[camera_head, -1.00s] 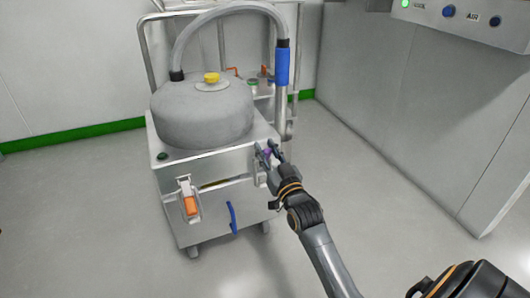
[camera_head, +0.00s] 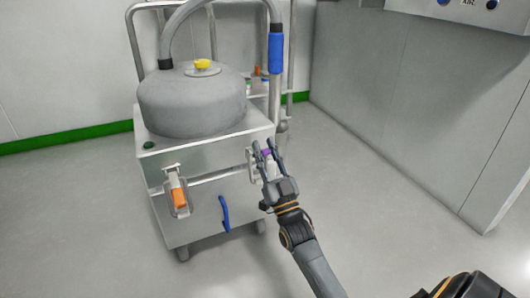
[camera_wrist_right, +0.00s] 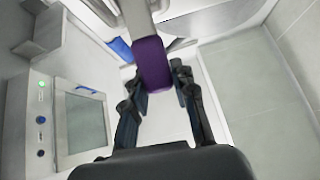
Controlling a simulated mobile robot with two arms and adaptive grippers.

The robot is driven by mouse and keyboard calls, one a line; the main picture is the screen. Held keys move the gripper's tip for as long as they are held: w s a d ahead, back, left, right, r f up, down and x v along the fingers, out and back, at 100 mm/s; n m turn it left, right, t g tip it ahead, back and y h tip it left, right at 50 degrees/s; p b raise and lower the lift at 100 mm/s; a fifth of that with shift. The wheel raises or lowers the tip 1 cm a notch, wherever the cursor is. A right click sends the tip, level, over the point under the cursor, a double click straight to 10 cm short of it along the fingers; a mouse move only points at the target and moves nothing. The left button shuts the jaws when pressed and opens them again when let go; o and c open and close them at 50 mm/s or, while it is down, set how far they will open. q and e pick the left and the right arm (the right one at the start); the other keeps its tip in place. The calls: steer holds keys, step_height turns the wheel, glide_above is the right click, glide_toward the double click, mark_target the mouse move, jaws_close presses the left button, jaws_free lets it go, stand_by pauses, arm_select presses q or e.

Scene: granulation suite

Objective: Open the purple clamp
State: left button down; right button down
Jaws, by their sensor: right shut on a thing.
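The purple clamp (camera_head: 267,153) is at the right front corner of the steel cart, below its top edge. My right gripper (camera_head: 267,158) is at it, with its fingers on either side of the purple handle and partly hiding it. In the right wrist view the purple handle (camera_wrist_right: 152,62) hangs from a grey metal bracket, between the dark fingers of the right gripper (camera_wrist_right: 160,78). The right gripper is shut on this handle. My left gripper is not in view.
The cart (camera_head: 205,222) carries a grey domed vessel (camera_head: 190,103) with a yellow cap and a hose with a blue sleeve (camera_head: 276,53). An orange clamp (camera_head: 179,197) and a blue handle (camera_head: 224,213) are on its front. The floor to the right is clear.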

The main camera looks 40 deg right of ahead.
steer(key=c, duration=1)
jaws_free()
steer(key=shift+c, duration=0.2)
step_height(320, 180, up, 10)
